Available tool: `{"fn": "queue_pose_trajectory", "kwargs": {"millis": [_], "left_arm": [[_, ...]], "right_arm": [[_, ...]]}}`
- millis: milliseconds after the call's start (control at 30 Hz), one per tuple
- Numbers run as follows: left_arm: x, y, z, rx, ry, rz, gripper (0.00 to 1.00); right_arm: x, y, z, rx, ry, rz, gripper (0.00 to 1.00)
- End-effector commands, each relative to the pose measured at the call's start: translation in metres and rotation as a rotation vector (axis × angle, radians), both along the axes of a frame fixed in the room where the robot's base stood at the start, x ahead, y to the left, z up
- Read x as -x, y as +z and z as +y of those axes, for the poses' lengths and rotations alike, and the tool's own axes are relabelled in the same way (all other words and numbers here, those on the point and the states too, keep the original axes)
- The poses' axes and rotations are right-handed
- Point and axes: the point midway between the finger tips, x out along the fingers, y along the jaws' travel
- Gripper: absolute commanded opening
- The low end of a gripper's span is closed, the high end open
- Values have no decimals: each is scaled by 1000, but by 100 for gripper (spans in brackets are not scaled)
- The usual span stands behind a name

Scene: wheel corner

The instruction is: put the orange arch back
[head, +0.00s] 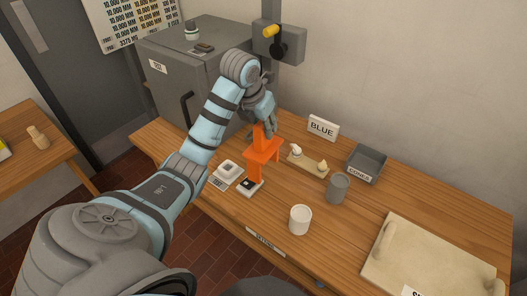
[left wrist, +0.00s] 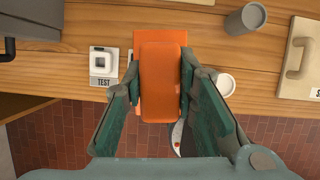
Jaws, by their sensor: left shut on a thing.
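The orange arch (head: 262,155) is in my left gripper (head: 263,130), above the near-left part of the wooden table. Its upper block is between the fingers, with a wider plate and a leg below. The leg's lower end is at a small white pad with a dark square (head: 250,187); I cannot tell whether they touch. In the left wrist view the arch (left wrist: 163,85) fills the space between both fingers (left wrist: 160,95) and hides part of the table. My right gripper is not in view.
A white TEST block (head: 228,171) is left of the arch. A white cup (head: 300,220), grey cup (head: 337,188), small wooden board (head: 308,163), BLUE sign (head: 323,128) and grey tray (head: 366,166) stand to the right. A grey cabinet (head: 205,65) is behind; a pale board (head: 430,262) lies front right.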

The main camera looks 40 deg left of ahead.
Motion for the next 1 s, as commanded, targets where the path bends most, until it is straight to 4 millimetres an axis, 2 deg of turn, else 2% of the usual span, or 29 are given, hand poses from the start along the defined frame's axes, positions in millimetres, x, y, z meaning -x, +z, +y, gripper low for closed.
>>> {"fn": "queue_pose_trajectory", "kwargs": {"millis": [33, 167, 333, 533, 933, 967, 1000], "left_arm": [[1, -42, 0, 0, 0, 0, 0], [1, -88, 0, 0, -1, 0, 0], [2, -112, 0, 0, 0, 4, 0], [2, -143, 0, 1, -1, 2, 0], [2, -151, 0, 0, -1, 0, 0], [2, -151, 0, 0, -1, 1, 29], [2, -150, 0, 0, -1, 0, 36]], "right_arm": [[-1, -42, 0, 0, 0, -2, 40], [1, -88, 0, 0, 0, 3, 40], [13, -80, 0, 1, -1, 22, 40], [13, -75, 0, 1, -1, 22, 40], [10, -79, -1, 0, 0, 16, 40], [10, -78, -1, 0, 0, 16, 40], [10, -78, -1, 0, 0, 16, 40]]}}
